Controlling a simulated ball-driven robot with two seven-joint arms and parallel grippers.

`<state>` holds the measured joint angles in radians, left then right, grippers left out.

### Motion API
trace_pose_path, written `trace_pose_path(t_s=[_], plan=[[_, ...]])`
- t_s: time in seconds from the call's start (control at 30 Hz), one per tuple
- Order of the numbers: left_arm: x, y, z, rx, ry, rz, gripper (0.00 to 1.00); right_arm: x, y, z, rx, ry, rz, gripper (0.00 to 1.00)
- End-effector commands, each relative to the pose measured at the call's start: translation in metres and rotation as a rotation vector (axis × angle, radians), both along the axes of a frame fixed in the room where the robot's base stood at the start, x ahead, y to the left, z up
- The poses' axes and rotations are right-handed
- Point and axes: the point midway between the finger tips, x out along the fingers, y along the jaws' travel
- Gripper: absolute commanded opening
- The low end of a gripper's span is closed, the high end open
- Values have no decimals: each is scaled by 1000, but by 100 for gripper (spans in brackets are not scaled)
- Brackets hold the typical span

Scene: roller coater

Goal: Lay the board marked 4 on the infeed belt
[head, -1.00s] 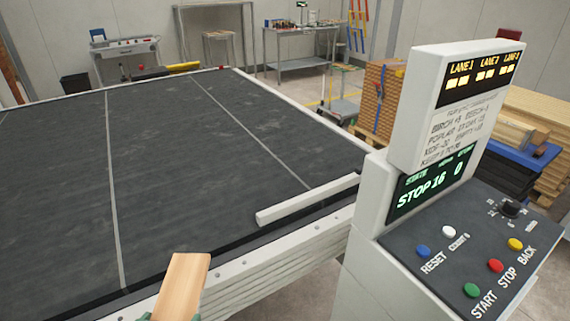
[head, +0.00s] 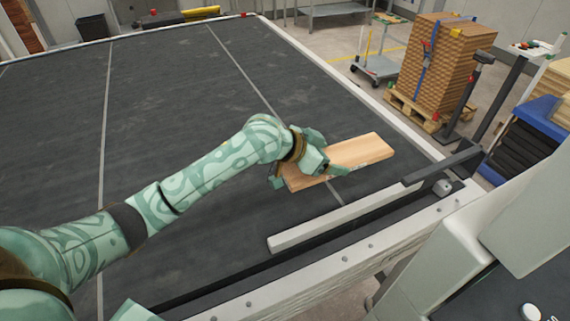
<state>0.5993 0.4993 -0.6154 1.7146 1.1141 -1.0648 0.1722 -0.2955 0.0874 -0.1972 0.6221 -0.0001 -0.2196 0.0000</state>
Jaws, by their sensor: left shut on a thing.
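My left gripper (head: 310,165) is shut on a light wooden board (head: 350,155), gripping it near its left end. The board is over the right part of the dark infeed belt (head: 190,110), behind the pale bar along the front edge. I cannot tell whether the board touches the belt. A small dark mark shows on the board's front edge, too small to read. My right gripper is not in view.
A pale bar (head: 340,215) runs along the belt's front right edge. The control console (head: 500,260) stands at the lower right. A strapped wood stack (head: 440,60) stands on a pallet beyond the belt. Most of the belt is bare.

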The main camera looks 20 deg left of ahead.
Motion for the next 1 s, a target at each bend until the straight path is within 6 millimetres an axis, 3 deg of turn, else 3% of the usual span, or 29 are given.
trace_pose_path(t_s=[0.1, 0.27, 0.6, 0.73, 1.0], plan=[[12, 11, 8, -2, -3, 4, 42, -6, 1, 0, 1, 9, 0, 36], [16, 27, 4, -1, 1, 9, 42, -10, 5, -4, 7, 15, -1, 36], [11, 116, -46, -5, 5, 11, 42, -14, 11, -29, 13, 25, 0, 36], [10, 135, -69, -4, 4, 10, 42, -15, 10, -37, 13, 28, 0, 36], [9, 156, -91, -3, 1, 9, 42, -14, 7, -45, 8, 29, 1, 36]])
